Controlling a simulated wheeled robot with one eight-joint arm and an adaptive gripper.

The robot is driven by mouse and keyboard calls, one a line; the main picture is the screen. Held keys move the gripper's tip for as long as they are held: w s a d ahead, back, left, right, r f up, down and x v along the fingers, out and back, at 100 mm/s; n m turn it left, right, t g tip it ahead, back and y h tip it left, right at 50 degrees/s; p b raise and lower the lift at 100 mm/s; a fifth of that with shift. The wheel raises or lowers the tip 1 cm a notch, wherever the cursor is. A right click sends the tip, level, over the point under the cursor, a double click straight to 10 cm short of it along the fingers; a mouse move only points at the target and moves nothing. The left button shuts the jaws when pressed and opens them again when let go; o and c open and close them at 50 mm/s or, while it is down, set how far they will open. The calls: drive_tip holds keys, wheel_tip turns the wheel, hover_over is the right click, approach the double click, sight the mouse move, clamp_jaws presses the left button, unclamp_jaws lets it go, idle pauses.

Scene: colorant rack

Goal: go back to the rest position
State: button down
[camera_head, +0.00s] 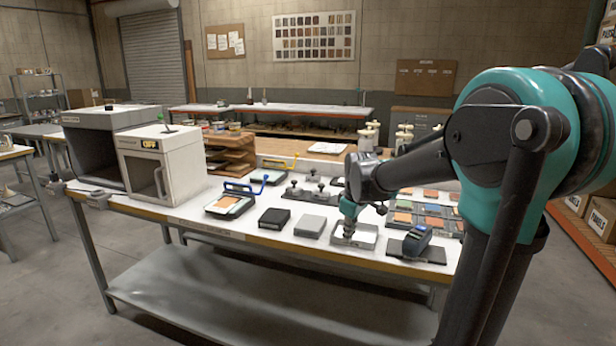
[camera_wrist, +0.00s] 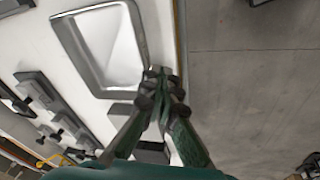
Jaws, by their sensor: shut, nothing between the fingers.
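My gripper (camera_wrist: 163,75) is shut and empty in the wrist view. It hangs over the front edge of the white table, beside a grey-framed tray (camera_wrist: 68,40) with a white inside. In the head view my gripper (camera_head: 346,222) points down over the same tray (camera_head: 368,236), near the table's front. My arm reaches in from the right and hides part of the table behind it. I cannot tell the exact height of the fingertips above the tray.
The white table (camera_head: 190,210) holds a dark block (camera_head: 274,218), a grey block (camera_head: 310,226), a blue-and-black device (camera_head: 417,240) and colored sample tiles (camera_head: 403,217). Floor in front is clear.

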drive_tip(key=s+d+f+m, duration=0.2)
drive_tip(key=s+f+m, duration=0.1)
drive_tip(key=s, duration=0.4)
drive_tip(key=s+d+f+m, duration=0.2)
drive_tip(key=s+f+m, duration=0.1)
drive_tip(key=s+f, duration=0.3)
drive_tip(key=s+d+f+m+t, duration=0.1)
drive_tip(key=s+f+m, duration=0.3)
drive_tip(key=s, duration=0.5)
drive_tip(key=shift+d+f+h, duration=0.3)
drive_tip(key=shift+d+f, duration=0.2)
drive_tip(key=shift+d, duration=0.4)
